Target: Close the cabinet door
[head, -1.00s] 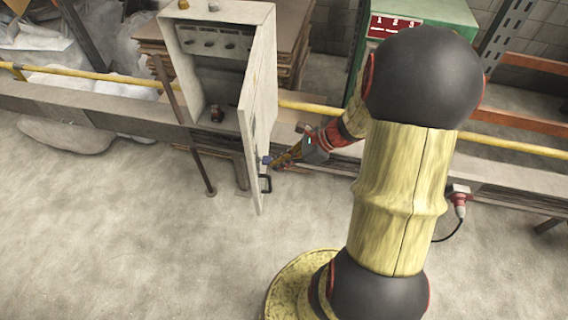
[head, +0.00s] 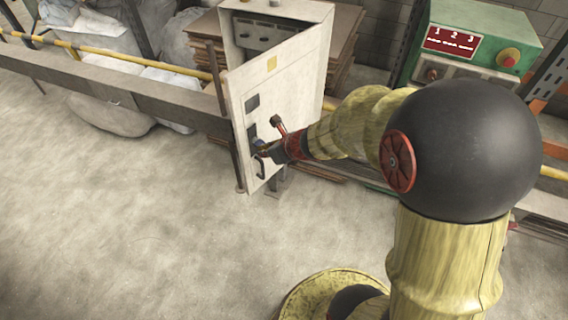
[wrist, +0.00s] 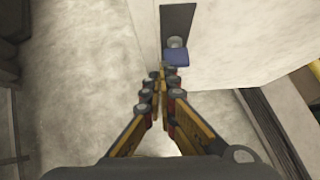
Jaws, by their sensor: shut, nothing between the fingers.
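The grey cabinet (head: 262,12) stands behind a low rail. Its door (head: 292,90) is partly open, hinged on the right, with the outer face towards my gripper. A strip of the inside still shows above the door. The door has a black handle (head: 261,168) low near its free edge. My gripper (head: 260,148) is shut and empty at the door's outer face, close to the handle. In the wrist view the closed fingertips (wrist: 157,84) are beside the door panel (wrist: 235,45), just below a blue latch piece (wrist: 176,58). I cannot tell whether they touch the door.
A yellow pipe and grey rail (head: 90,72) run along the back. A green control box (head: 480,38) stands at the right, wooden boards (head: 345,45) behind the cabinet, and pale sacks (head: 120,105) at the left. The floor (head: 120,220) in front is clear.

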